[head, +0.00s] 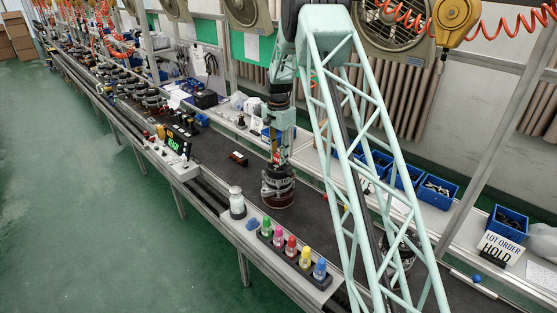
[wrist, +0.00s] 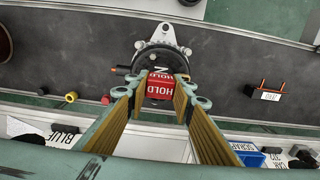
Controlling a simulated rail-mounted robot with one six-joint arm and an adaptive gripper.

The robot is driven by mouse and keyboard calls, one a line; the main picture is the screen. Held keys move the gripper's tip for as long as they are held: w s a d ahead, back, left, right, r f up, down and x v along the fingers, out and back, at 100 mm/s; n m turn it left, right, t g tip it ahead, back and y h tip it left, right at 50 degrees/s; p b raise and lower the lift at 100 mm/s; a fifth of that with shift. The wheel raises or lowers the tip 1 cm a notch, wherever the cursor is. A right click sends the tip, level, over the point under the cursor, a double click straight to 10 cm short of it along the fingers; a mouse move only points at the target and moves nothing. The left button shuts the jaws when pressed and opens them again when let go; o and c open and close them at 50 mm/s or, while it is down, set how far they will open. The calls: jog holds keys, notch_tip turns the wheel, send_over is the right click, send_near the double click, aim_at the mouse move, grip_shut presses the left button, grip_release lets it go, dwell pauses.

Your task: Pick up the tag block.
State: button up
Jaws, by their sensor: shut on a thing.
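The tag block (wrist: 159,86) is a small red block with white HOLD lettering. In the wrist view it sits between the fingertips of my gripper (wrist: 158,92), which is shut on it. Behind it in that view is a dark round alternator (wrist: 160,58) with a pale metal bracket. In the head view my gripper (head: 275,155) points down over the alternator (head: 278,187) on the dark belt.
A small dark block (head: 238,158) lies on the belt (head: 215,150) to the left. Free belt lies around the alternator.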

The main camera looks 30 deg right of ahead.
notch_tip(320, 180, up, 2)
jog(key=shift+s, duration=0.2)
jog(key=s+r+b, duration=0.1)
jog(key=s+b, duration=0.1)
jog(key=s, duration=1.3)
jog(key=shift+s+d+r, duration=0.25)
jog(key=shift+s+d, duration=0.05)
jog(key=shift+d, duration=0.1)
